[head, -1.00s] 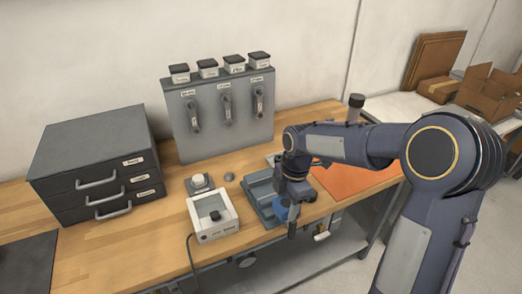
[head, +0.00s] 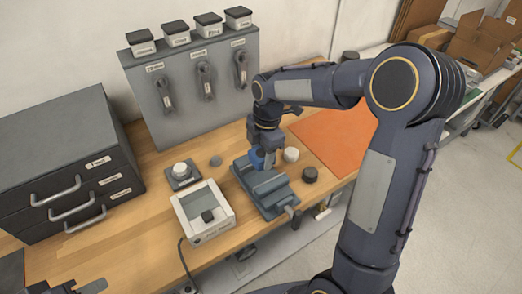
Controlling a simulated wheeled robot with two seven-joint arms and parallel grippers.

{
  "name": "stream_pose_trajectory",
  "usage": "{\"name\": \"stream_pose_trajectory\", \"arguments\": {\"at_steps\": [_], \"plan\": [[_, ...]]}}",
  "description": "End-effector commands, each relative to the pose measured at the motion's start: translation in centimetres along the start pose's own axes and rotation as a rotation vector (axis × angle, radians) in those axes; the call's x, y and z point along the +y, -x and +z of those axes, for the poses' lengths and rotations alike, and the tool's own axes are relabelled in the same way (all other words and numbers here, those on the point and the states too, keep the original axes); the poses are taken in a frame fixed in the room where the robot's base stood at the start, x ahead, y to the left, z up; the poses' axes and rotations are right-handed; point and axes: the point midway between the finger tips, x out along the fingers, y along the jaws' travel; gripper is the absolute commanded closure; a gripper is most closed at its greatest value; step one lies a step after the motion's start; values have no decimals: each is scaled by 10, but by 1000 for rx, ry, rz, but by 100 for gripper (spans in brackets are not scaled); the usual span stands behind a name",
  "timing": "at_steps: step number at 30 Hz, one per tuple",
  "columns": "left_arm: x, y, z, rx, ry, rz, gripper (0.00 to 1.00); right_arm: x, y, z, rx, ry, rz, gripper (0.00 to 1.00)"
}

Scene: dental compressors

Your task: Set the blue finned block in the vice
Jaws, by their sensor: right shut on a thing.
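The blue finned block (head: 256,159) shows partly at the fingertips of my right gripper (head: 267,157). The gripper is shut on it and hides much of it. The grey-blue vice (head: 271,190) sits on the wooden bench. The block is at the vice's far end in the picture; I cannot tell whether it touches the vice or hangs just above it. A grey piece at the bottom left edge (head: 78,288) looks like part of my left gripper; its fingers cannot be made out.
Near the vice are a white round piece (head: 291,155) and a dark one (head: 310,174). An orange mat (head: 337,137) lies to the right. Grey drawers (head: 68,165) stand at left.

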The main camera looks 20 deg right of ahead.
Motion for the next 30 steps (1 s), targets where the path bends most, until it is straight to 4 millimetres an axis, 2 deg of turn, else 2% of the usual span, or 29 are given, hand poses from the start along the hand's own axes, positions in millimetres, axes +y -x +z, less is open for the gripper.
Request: {"name": "stream_pose_trajectory", "arguments": {"at_steps": [1,8,30], "plan": [[-3,-7,3,0,0,0,64,0,-9,1,0,0,0,74],[-10,-21,11,0,0,0,64,0,-32,4,0,0,0,74],[-10,-21,10,0,0,0,64,0,-33,3,0,1,1,74]]}}
